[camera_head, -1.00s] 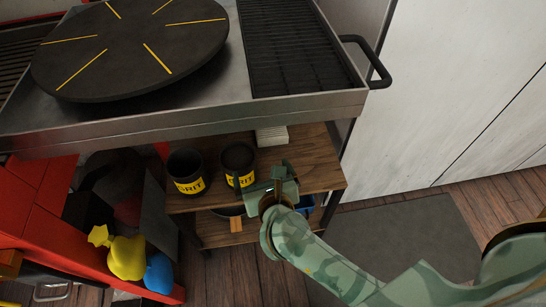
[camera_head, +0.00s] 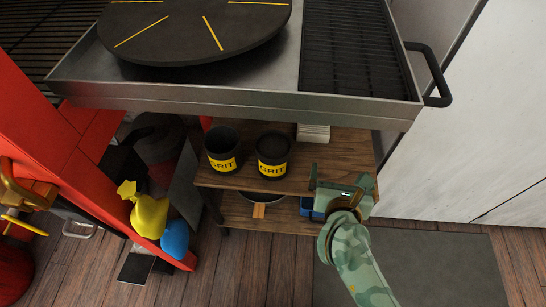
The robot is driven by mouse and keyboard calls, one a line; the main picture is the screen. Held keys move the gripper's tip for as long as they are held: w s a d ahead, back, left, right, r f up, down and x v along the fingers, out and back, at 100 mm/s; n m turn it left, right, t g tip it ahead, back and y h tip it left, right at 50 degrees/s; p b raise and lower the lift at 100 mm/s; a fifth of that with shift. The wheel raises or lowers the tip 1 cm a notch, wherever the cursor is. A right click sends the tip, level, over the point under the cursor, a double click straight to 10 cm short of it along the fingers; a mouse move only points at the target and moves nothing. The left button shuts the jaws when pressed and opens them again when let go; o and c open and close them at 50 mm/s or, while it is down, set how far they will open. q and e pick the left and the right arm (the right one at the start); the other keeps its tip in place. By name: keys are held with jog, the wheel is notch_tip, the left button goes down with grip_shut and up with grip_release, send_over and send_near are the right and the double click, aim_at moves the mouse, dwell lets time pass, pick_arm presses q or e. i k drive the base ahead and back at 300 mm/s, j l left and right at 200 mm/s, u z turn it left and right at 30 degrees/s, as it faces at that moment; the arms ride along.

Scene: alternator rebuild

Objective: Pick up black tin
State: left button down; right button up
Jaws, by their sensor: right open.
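Two black tins with yellow GRIT labels stand upright on the upper wooden shelf under the metal bench. The left black tin (camera_head: 223,150) is near the shelf's left end. The right black tin (camera_head: 272,157) stands beside it, a small gap apart. Both tops look dark and open. My right gripper (camera_head: 336,187) is green, open and empty, to the right of the right tin near the shelf's right front edge, and does not touch either tin. My left gripper is not in view.
The metal bench (camera_head: 240,103) with a dark round turntable (camera_head: 190,35) overhangs the wooden shelf (camera_head: 250,180). A white stack (camera_head: 313,133) sits behind on the shelf. A blue item (camera_head: 312,207) and a bowl lie on the lower shelf. Red furniture (camera_head: 60,130) stands left; a grey mat (camera_head: 430,260) lies right.

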aim_at(273, 148)
jog(key=j+z, duration=0.25)
jog(key=j, duration=0.95)
jog(key=k+j+z, duration=0.2)
jog(key=j, duration=0.95)
jog(key=i, duration=0.1)
